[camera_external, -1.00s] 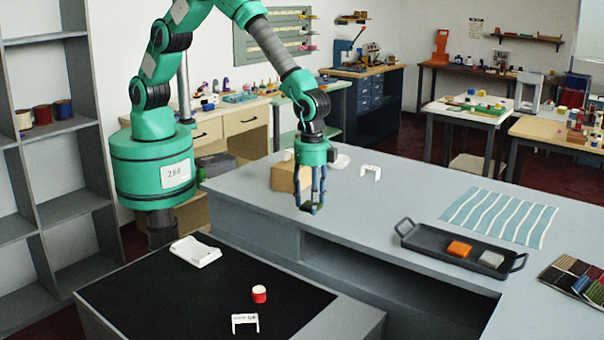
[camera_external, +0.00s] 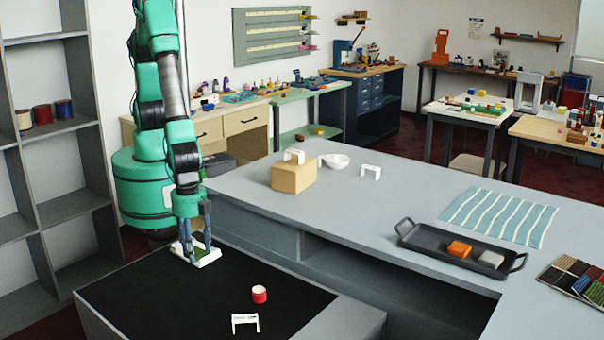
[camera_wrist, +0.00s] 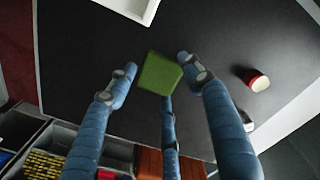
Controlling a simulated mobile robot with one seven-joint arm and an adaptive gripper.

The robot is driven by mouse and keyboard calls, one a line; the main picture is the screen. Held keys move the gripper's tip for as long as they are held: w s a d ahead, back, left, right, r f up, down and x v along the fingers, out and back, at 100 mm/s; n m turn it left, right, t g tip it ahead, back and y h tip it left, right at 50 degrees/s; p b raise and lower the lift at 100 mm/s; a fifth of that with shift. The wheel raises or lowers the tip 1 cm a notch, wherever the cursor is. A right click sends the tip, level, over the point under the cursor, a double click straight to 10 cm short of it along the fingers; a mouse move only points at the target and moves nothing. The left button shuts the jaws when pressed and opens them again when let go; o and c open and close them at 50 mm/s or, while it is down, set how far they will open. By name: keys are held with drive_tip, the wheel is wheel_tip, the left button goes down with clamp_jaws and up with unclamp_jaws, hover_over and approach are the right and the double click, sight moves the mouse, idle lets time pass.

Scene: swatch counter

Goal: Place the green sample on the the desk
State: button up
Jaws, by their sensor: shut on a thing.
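My gripper (camera_external: 196,243) hangs over the back left of the dark-topped desk (camera_external: 165,290), in front of a white tray in the external view. In the wrist view, the green sample (camera_wrist: 160,74) is a flat square between the blue fingers (camera_wrist: 165,95), and my gripper is shut on it. Dark desk surface shows behind the sample. In the external view the fingers mostly hide the sample, and its exact height above the desk cannot be told.
The white tray (camera_external: 208,256) lies near the fingers. A red, white-topped cylinder (camera_external: 259,294) and a white bracket (camera_external: 245,321) stand farther right on the desk. The grey counter behind holds a cardboard box (camera_external: 293,178) and a black tray (camera_external: 428,242) with orange and grey blocks.

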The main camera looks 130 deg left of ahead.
drive_tip(key=s+d+f, duration=0.1)
drive_tip(key=s, duration=0.1)
drive_tip(key=s+d+f+b, duration=0.1)
drive_tip(key=s, duration=0.1)
drive_tip(key=s+d+f, duration=0.1)
drive_tip(key=s, duration=0.1)
drive_tip(key=shift+s+d, duration=0.15)
drive_tip(key=shift+s, duration=0.25)
drive_tip(key=b, duration=0.3)
hover_over(185, 306)
drive_tip(key=shift+f, duration=0.8)
drive_tip(key=shift+f, duration=1.75)
drive_tip(key=shift+f+b, duration=0.1)
drive_tip(key=shift+b, duration=0.2)
